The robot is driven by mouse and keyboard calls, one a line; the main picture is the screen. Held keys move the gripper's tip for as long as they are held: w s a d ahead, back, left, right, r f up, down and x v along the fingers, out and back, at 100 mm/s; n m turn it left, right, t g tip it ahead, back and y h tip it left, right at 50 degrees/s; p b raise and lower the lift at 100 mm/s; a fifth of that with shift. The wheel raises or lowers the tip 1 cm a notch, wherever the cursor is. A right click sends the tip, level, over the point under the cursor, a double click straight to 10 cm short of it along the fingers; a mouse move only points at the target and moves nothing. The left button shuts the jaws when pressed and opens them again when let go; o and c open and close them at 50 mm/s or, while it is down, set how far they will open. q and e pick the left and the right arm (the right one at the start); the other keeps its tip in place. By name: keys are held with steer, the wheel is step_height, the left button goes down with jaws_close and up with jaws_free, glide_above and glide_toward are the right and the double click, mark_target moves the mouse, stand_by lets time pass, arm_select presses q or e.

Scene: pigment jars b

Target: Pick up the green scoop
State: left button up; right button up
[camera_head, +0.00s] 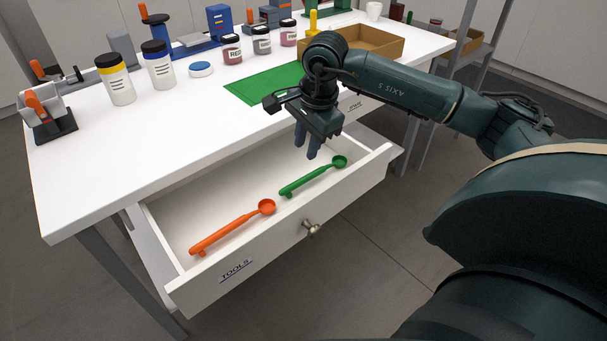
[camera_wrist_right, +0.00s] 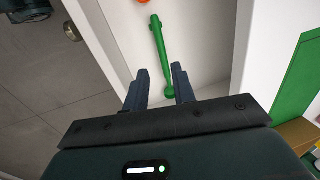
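The green scoop (camera_head: 313,177) lies in the open drawer, toward its right end, with its bowl at the right. It also shows in the right wrist view (camera_wrist_right: 160,52), its handle running up and its bowl low between the fingers. My right gripper (camera_head: 306,153) is above the drawer near the bowl end of the scoop, pointing down. Its fingers are apart and empty in the right wrist view (camera_wrist_right: 161,85). Whether they touch the scoop is not clear; they appear to be above it. My left gripper is not in view.
An orange scoop (camera_head: 232,228) lies in the same drawer, left of the green one. The drawer front (camera_head: 283,245) has a knob (camera_head: 310,228). The white table (camera_head: 160,130) holds a green mat (camera_head: 262,84), several jars and a cardboard tray (camera_head: 385,42).

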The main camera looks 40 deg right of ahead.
steer(key=b, duration=0.1)
glide_above(302, 180)
steer(key=s, duration=0.1)
steer(key=f, duration=0.6)
steer(key=shift+s+f, duration=0.2)
steer(key=shift+f, duration=0.1)
steer(key=f, duration=0.3)
steer(key=w+f+b, duration=0.1)
steer(key=f, duration=0.1)
steer(key=shift+w+f, duration=0.1)
steer(key=shift+f, duration=0.3)
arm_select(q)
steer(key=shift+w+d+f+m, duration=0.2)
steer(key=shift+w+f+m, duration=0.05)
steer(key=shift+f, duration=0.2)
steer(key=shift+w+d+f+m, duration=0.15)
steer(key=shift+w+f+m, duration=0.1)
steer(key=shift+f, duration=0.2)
arm_select(e)
steer(key=shift+c, duration=0.3)
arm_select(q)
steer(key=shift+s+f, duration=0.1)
arm_select(e)
jaws_close()
